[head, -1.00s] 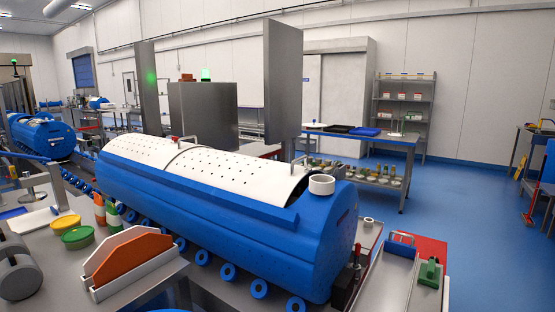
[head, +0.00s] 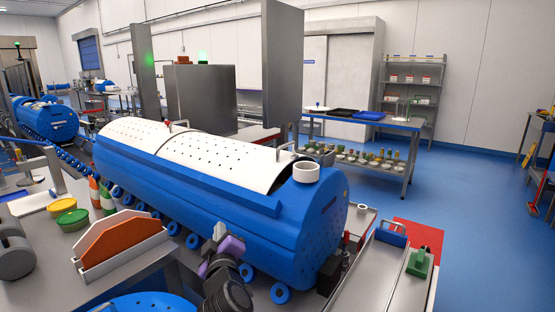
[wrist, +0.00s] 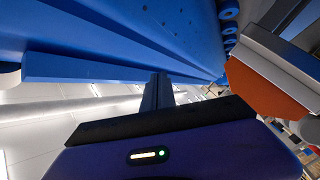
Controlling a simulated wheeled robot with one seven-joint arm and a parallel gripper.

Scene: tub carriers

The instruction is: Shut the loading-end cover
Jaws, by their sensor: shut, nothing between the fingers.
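The long blue tub carrier (head: 200,187) lies across the middle of the head view. Two white perforated covers lie along its top: a far-left cover (head: 130,133) and a near-right cover (head: 225,163), each with a bent metal handle. A dark gap shows at the right end of the near-right cover; I cannot tell how far that cover is open. My gripper (head: 219,233) is shut and empty, in front of the carrier's near side and below the covers. In the wrist view its fingers (wrist: 157,92) are together, with the blue carrier wall (wrist: 120,30) close by. Contact is unclear.
A white ring (head: 307,172) sits on the carrier's right end. An orange-and-white rack (head: 122,245) stands on the bench left of my gripper. Blue rollers (head: 281,293) run below the carrier. Tall grey panels (head: 281,70) stand behind it. Open blue floor lies to the right.

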